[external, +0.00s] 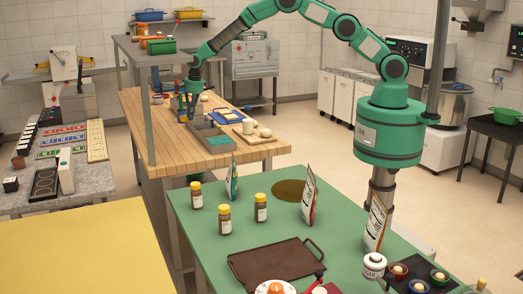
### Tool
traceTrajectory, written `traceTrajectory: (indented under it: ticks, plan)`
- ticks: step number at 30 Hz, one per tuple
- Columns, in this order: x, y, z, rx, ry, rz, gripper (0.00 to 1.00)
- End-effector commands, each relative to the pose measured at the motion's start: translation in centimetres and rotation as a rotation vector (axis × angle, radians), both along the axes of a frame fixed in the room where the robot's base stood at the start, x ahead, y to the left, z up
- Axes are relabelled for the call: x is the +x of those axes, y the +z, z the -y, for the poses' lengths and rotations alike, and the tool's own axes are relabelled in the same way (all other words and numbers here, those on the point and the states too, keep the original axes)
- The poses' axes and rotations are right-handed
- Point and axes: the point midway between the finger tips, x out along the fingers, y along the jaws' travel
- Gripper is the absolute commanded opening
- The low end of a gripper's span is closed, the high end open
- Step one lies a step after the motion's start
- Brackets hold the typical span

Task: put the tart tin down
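My gripper (188,108) is low over the far part of the wooden worktop (150,136), pointing down among small items. It is small and partly covered by things around it, so I cannot tell whether its fingers are apart or closed. I cannot make out the tart tin; it may be hidden at the gripper or too small to tell.
A grey divided tray (212,141) and a board with pale round pieces (262,137) stand on the worktop near my gripper. A metal post (148,110) rises at its left. The worktop's front left is bare. Jars and packets stand on the green table (215,262).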

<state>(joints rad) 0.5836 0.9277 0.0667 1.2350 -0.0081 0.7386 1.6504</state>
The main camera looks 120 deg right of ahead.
Motion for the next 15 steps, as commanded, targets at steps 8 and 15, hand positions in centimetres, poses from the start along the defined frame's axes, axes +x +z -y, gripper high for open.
traceTrajectory:
  ticks: [8,15]
  plan:
    - [-0.1,-2.4,-0.1,0.001,0.0,-0.002,0.0]
    - [0.0,-5.6,0.0,0.001,0.001,-0.002,0.0]
